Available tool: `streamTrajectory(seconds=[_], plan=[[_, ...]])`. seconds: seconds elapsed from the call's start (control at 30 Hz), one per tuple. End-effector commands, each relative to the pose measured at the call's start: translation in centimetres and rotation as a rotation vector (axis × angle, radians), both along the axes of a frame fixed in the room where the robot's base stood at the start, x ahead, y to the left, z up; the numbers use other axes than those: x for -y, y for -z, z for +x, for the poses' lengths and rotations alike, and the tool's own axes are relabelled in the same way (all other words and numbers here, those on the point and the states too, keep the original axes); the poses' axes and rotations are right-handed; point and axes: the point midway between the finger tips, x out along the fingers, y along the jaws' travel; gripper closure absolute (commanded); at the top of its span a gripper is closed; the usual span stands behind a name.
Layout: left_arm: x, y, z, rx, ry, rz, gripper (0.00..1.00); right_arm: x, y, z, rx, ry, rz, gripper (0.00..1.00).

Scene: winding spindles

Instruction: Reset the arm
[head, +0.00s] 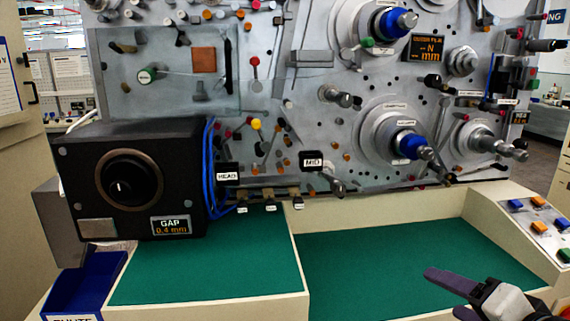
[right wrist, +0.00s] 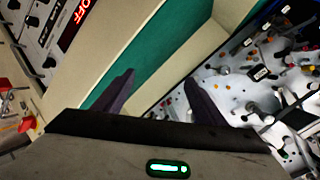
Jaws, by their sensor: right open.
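My right gripper (head: 448,298) is at the lower right of the head view, over the green mat by the cream right-hand ledge. It is open and empty. In the right wrist view its two dark fingers (right wrist: 158,95) stand apart with nothing between them. Behind them the wrist view shows the green mat, a cream edge and the grey machine panel. My left gripper is not in the head view.
The grey panel (head: 270,95) with spindles and knobs rises at the back. A black box with a gap dial (head: 126,184) stands at left, above a blue chute bin (head: 84,290). A button console (head: 541,222) is at right. The green mat (head: 390,265) is bare.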

Motion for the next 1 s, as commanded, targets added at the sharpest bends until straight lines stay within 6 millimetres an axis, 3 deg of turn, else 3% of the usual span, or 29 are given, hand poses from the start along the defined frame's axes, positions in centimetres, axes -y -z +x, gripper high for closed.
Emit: streamTrajectory(seconds=[0.03, 0.2, 0.3, 0.4, 0.6, 0.7, 1.0], plan=[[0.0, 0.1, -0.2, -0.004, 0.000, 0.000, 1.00, -0.7, 2.8, -1.2, -0.066, -0.036, -0.072, 0.36], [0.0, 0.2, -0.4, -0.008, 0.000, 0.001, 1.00, -3.0, 12.6, -7.7, -0.303, -0.232, -0.369, 0.36], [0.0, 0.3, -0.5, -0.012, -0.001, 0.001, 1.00, -4.1, 17.0, -12.1, -0.423, -0.370, -0.513, 0.36], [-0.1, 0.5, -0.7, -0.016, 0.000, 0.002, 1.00, -5.0, 20.2, -16.4, -0.519, -0.504, -0.623, 0.36], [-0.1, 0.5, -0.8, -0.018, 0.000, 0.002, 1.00, -6.5, 24.5, -24.9, -0.670, -0.775, -0.785, 0.36], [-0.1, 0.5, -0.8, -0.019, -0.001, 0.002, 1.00, -7.2, 26.6, -22.4, -0.583, -0.742, -0.782, 0.36], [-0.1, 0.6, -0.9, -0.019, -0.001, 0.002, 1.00, -10.0, 33.3, -19.8, -0.353, -0.688, -0.764, 0.36]])
